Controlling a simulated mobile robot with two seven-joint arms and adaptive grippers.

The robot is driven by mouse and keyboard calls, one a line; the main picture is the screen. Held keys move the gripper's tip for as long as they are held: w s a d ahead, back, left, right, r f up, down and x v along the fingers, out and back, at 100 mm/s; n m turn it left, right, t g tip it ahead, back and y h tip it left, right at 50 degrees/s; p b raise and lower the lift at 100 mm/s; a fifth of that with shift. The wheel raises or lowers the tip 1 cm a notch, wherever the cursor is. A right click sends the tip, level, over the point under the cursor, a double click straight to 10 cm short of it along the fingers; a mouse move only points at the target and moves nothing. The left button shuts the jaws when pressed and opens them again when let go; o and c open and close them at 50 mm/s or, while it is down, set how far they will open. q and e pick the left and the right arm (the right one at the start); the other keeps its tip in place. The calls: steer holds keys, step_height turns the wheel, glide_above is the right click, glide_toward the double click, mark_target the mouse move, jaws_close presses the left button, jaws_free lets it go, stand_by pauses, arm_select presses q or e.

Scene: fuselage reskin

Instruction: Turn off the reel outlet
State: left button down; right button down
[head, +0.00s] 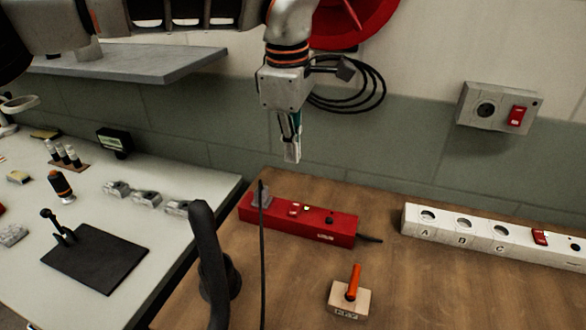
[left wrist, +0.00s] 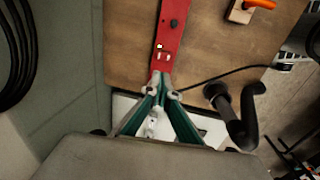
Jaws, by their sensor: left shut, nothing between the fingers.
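A red outlet strip (head: 285,223) lies on the wooden bench. A grey plug (head: 262,197) sits at its left end, a small red switch (head: 294,210) with a lit spot is near its middle, and a dark round spot is further right. In the left wrist view the strip (left wrist: 171,40) runs up from my fingertips, with the switch and lit spot just ahead of them. My left gripper (head: 292,157) is shut and empty, pointing down above and behind the strip. It also shows in the left wrist view (left wrist: 160,78). My right gripper is not in view.
A red reel (head: 350,22) with a black cable coil (head: 345,90) hangs on the wall. A wall outlet (head: 484,108) and a white strip (head: 455,235) have red switches. A wooden block with an orange handle (head: 352,285) and a black bent post (head: 207,255) stand in front.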

mark_target(295, 205)
arm_select(q)
steer(key=f, duration=0.4)
steer(key=w+f+b, duration=0.1)
steer(key=f, duration=0.6)
steer(key=shift+w+d+f, duration=0.2)
steer(key=shift+f, duration=0.7)
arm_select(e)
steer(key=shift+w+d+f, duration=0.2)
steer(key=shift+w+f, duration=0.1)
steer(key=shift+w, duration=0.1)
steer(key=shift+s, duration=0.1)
